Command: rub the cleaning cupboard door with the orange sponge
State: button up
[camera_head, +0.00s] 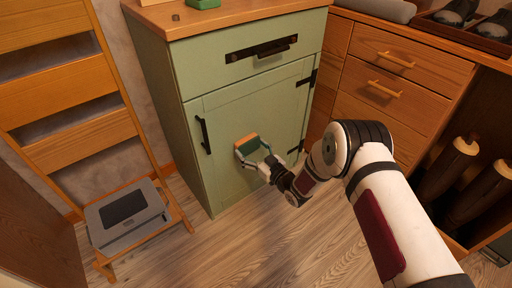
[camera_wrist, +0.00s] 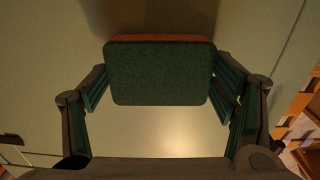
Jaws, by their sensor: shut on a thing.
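The cleaning cupboard is a pale green cabinet with a wooden top, and its door (camera_head: 240,115) is shut, with a black handle (camera_head: 203,134) at its left side. My gripper (camera_head: 257,155) is in front of the middle of the door, shut on the sponge (camera_head: 247,144). In the wrist view the sponge (camera_wrist: 160,72) shows a dark green pad facing me and an orange strip along its top edge. The gripper's fingers (camera_wrist: 160,90) hold it by its two sides. The sponge is at or very close to the door; its far face is hidden, so contact cannot be told.
A drawer with a black handle (camera_head: 261,51) sits above the door. A wooden chair with a grey case (camera_head: 127,213) stands at left. Wooden drawers (camera_head: 390,80) and a shelf with boots (camera_head: 450,168) are at right. The wood floor (camera_head: 240,245) in front is clear.

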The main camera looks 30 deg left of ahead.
jog(key=shift+s+a, duration=0.2)
jog(key=shift+s, duration=0.3)
jog(key=shift+s+a, duration=0.2)
jog(key=shift+s, duration=0.25)
jog(key=shift+d, duration=0.1)
jog(key=shift+d, duration=0.45)
jog(key=shift+p+v, duration=0.9)
jog(key=shift+v, duration=1.7)
jog(key=shift+p+v, duration=0.45)
jog(key=shift+v, duration=1.05)
